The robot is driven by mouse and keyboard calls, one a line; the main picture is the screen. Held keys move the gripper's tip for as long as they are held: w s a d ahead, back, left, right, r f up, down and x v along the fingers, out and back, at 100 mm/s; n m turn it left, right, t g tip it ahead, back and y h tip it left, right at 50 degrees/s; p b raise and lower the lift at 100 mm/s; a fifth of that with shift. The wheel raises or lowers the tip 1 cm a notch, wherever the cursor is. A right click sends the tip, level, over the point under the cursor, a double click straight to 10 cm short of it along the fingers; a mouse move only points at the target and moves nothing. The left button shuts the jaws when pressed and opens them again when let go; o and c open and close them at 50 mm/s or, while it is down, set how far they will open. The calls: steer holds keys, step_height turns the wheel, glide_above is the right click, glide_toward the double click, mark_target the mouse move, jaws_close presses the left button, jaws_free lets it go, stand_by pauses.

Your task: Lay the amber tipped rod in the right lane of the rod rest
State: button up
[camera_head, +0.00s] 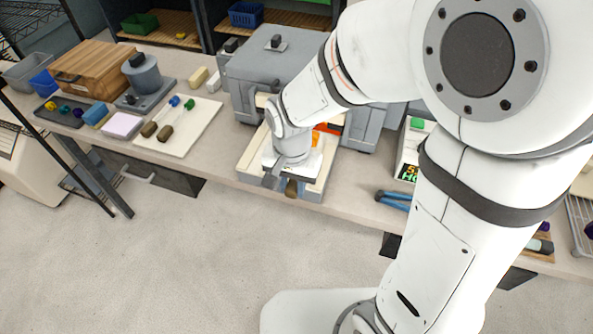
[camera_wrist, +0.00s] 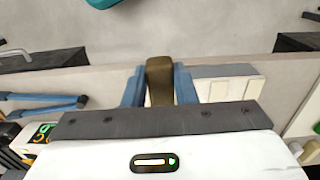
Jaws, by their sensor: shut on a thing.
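My gripper (camera_head: 283,184) points down over a cream and grey tray (camera_head: 250,168) at the bench's front edge. In the wrist view its blue fingers (camera_wrist: 159,88) are shut on a brown handle (camera_wrist: 160,70), which also shows below the gripper in the head view (camera_head: 291,188). An amber patch (camera_head: 316,139) shows just behind my wrist; I cannot tell whether it is the held rod's tip. The tray may be the rod rest; its lanes are mostly hidden by my gripper. Whether the rod touches it is unclear.
A pale board (camera_head: 190,140) at left holds a blue tipped rod (camera_head: 160,116) and a green tipped rod (camera_head: 178,118), both with brown handles. A grey machine (camera_head: 270,75) stands behind the tray. Blue handled pliers (camera_head: 394,199) lie to the right. Bench space left of the tray is clear.

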steer(key=shift+w+d+f+b, duration=0.5)
steer(key=shift+w+f+b, duration=0.2)
steer(key=shift+w+f, duration=0.5)
steer(key=shift+w+d+f+b, duration=0.55)
steer(key=shift+w+f+b, duration=0.25)
steer(key=shift+w, duration=0.75)
steer(key=shift+w+d+f+b, duration=0.55)
steer(key=shift+w+f, duration=0.55)
steer(key=shift+w, duration=0.25)
steer(key=shift+f+b, duration=0.25)
steer(key=shift+b, duration=0.05)
steer(key=o, duration=1.1)
steer(key=shift+s, duration=0.1)
